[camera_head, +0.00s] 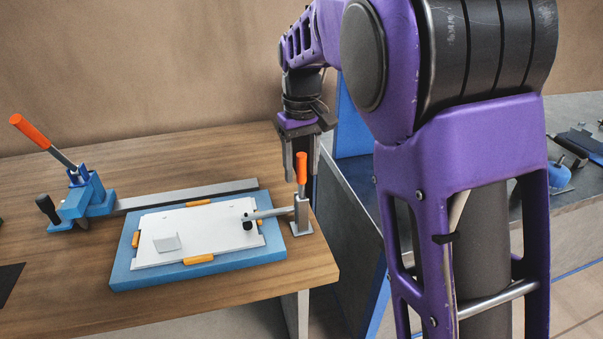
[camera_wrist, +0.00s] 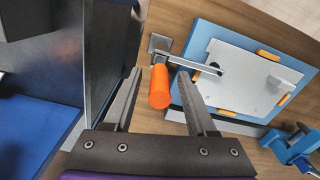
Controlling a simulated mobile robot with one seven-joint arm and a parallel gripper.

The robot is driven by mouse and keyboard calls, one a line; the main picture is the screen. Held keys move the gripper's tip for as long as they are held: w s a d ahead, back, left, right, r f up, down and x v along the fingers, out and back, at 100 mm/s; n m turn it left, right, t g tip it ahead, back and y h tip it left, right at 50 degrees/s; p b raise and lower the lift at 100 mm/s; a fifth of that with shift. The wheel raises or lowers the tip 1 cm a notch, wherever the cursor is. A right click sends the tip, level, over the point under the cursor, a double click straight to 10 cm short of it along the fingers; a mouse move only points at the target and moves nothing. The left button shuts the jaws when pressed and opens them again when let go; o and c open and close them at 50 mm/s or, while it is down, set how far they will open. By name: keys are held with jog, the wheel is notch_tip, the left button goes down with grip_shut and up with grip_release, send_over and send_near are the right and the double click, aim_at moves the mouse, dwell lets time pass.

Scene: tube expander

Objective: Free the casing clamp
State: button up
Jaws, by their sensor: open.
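The casing clamp (camera_head: 300,215) is a grey toggle clamp with an upright orange handle (camera_head: 301,168). It stands at the right edge of a blue fixture (camera_head: 200,275), and its arm reaches left, its dark tip on the white casing (camera_head: 205,225). My gripper (camera_head: 302,172) is open above the clamp, its fingers around the handle's level. In the wrist view the orange handle (camera_wrist: 160,87) lies between my two open fingers (camera_wrist: 163,85), with gaps on both sides. I cannot tell whether a finger touches it.
A blue tool (camera_head: 82,200) with an orange lever stands at the left of the wooden table, with a grey bar (camera_head: 185,195) extending right. Orange blocks (camera_head: 199,259) edge the casing. A grey bench (camera_head: 345,190) with blue parts stands right of the table.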

jog(key=shift+f, duration=0.45)
jog(key=shift+c, duration=0.2)
grip_shut()
dwell(1.0)
